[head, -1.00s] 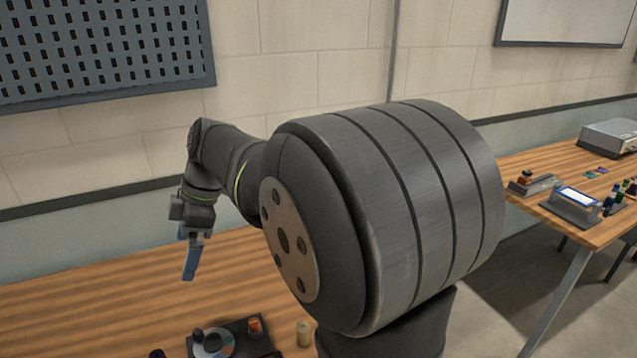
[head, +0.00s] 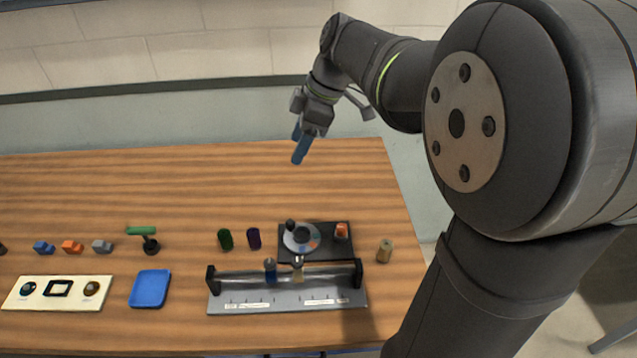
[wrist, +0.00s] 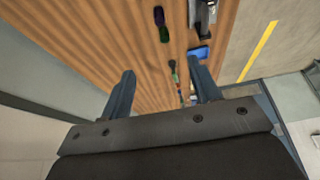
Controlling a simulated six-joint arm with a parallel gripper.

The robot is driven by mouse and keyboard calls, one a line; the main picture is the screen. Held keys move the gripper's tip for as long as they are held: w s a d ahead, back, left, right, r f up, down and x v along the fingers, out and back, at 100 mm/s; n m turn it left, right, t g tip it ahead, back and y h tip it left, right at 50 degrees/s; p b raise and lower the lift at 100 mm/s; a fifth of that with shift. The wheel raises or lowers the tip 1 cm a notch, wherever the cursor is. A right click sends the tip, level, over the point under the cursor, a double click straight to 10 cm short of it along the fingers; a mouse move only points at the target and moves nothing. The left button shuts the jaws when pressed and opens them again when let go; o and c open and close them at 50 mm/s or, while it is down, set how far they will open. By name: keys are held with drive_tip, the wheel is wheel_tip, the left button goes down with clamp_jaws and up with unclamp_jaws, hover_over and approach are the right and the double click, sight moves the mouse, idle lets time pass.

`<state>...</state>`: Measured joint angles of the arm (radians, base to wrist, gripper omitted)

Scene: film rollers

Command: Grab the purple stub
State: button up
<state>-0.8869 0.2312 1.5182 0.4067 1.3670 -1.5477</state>
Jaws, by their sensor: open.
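The purple stub (head: 254,238) is a small dark cylinder standing on the wooden table in the head view, just right of a dark green stub (head: 225,239). In the wrist view the purple stub (wrist: 159,16) shows at the top, with the green stub (wrist: 164,34) just below it. My gripper (head: 299,150) has blue fingers and hangs over the back of the table, above and to the right of the purple stub and apart from it. In the wrist view my gripper (wrist: 160,90) is open with nothing between its fingers.
A black base with a grey dial (head: 301,238) stands right of the purple stub. A grey rail stand (head: 287,301) lies in front. A tan stub (head: 384,250) is near the right edge. A blue tray (head: 150,289) and small coloured blocks are at left. The table's back is clear.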

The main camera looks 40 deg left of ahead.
drive_tip(key=m+t+h, duration=0.3)
drive_tip(key=m, duration=0.6)
hover_over(252, 232)
wheel_tip(252, 232, down, 12)
wheel_tip(252, 232, down, 17)
drive_tip(key=shift+r, duration=0.2)
drive_tip(key=shift+c, duration=0.3)
clamp_jaws()
drive_tip(key=shift+r, duration=0.15)
